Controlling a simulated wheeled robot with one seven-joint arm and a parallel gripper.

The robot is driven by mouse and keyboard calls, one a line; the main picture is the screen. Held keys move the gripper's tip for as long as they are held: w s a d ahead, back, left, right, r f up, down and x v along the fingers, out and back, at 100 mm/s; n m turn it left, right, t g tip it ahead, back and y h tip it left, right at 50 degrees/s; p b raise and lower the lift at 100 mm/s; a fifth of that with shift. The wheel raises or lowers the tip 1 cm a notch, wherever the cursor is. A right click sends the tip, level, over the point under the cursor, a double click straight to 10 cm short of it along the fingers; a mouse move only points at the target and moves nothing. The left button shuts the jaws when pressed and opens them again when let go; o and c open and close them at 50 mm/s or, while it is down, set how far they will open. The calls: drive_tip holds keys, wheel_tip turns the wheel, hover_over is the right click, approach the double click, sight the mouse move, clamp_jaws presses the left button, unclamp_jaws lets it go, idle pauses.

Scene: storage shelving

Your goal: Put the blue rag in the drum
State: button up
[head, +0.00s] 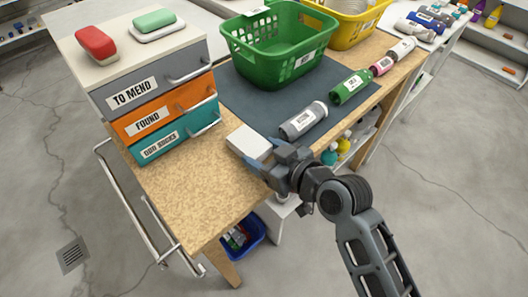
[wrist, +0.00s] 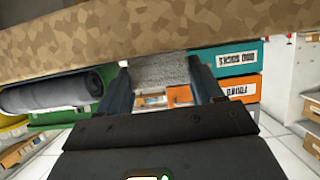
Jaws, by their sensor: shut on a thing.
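My gripper (head: 268,165) is over the front edge of the wooden table. It is shut on a pale grey-white block (head: 250,142), whose rough grey face shows between the fingers in the wrist view (wrist: 165,70). I cannot make out a blue rag for sure. Rolled cloth-like things, some blue (head: 432,20), lie on the far surface at the top right. I cannot make out a drum for sure either.
A drawer unit (head: 160,105) labelled TO MEND, FOUND and ODD SOCKS stands left, with a red and a green item on top. A green basket (head: 275,45) and a yellow basket (head: 355,25) stand behind. A blue bin (head: 243,240) is under the table. The table's front left is clear.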

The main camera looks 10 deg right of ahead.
drive_tip(key=o, duration=1.3)
drive_tip(key=shift+r, duration=0.15)
drive_tip(key=v, duration=1.2)
